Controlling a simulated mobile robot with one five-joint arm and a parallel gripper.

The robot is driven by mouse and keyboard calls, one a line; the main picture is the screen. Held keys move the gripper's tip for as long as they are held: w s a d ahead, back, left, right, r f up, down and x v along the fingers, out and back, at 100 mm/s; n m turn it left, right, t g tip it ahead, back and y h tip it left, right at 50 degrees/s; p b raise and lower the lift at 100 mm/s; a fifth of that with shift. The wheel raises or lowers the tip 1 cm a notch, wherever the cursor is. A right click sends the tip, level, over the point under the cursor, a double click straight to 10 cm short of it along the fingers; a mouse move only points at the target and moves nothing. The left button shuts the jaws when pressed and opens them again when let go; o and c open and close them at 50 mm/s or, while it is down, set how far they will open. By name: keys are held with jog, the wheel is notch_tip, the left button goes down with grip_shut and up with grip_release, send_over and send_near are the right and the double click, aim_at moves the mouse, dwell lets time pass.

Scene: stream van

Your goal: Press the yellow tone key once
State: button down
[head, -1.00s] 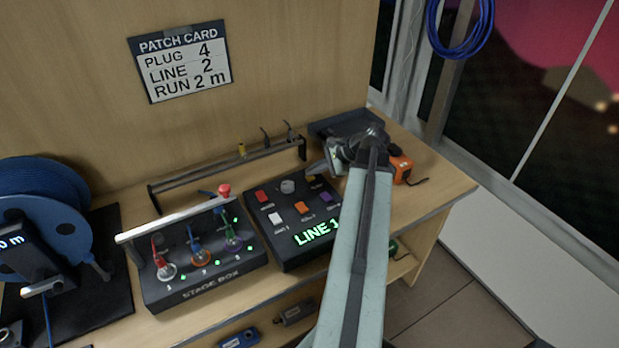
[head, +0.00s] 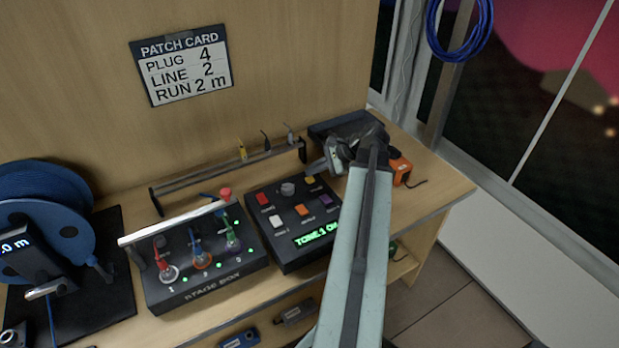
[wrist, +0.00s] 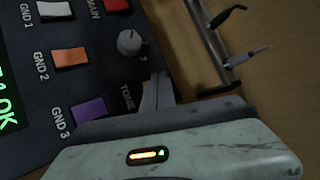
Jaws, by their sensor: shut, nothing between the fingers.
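The yellow tone key (head: 310,180) is at the far right of the dark control box (head: 268,252). My gripper (head: 311,169) is shut and empty. Its tip is right beside or just above the yellow key in the head view; I cannot tell whether they touch.
The box also has a grey knob (head: 287,189), a red key (head: 263,199), a white key (head: 276,222), an orange key (head: 302,210) and a purple key (head: 326,201). The stage box (head: 205,285) stands left. A rack (head: 205,172) runs behind. An orange item (head: 401,168) lies right.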

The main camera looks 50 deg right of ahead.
aim_at(313, 180)
notch_tip(313, 180, up, 5)
jog(key=p, duration=0.5)
jog(key=shift+r, duration=0.1)
dwell(0.7)
